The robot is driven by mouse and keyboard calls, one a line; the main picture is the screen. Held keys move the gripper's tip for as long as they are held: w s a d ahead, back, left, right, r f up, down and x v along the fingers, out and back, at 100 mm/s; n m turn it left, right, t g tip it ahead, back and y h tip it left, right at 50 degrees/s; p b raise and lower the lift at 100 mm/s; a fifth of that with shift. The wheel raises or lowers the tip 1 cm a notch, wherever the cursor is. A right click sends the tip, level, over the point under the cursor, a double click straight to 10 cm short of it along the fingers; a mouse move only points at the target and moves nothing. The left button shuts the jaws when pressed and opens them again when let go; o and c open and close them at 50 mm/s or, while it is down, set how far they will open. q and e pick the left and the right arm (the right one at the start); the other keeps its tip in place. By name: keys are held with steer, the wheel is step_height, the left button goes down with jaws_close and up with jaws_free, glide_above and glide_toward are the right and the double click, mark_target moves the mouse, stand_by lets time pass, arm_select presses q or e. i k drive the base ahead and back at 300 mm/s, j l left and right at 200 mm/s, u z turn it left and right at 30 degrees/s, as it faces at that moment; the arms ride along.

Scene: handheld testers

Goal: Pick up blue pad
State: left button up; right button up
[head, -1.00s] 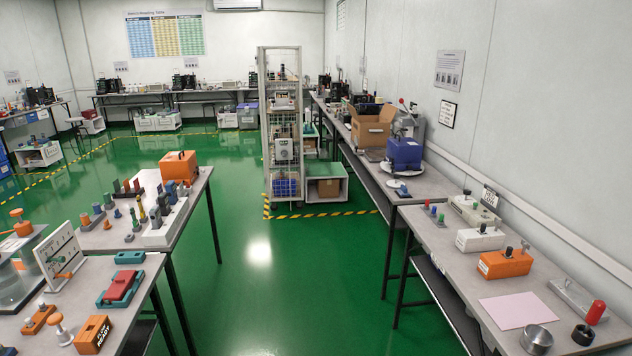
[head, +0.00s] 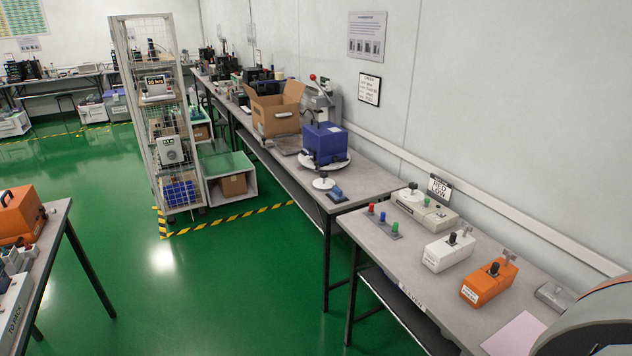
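A small flat dark blue item (head: 336,194), which looks like the blue pad, lies near the front edge of the right-hand bench (head: 372,184). A small white round-based piece (head: 324,183) stands close behind it, to its left. A larger blue box (head: 325,144) sits on a white round plate (head: 331,164) farther back on the same bench. Neither gripper is in view. A grey rounded shape at the bottom right looks like part of my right arm.
The nearer bench (head: 390,236) holds white and orange (head: 488,284) knobbed boxes, small coloured pegs and a pink sheet (head: 514,336). A cardboard box (head: 277,110) stands farther back. A wire rack (head: 160,120) stands left of the benches. Green floor (head: 215,290) is clear between tables.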

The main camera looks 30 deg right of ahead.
mark_target(337, 194)
steer(key=i, duration=1.45)
steer(key=i+z, duration=0.3)
steer(key=i, duration=0.35)
steer(key=i+j+z, duration=0.25)
steer(key=i, duration=0.45)
steer(key=z, duration=1.55)
steer(key=i, duration=0.05)
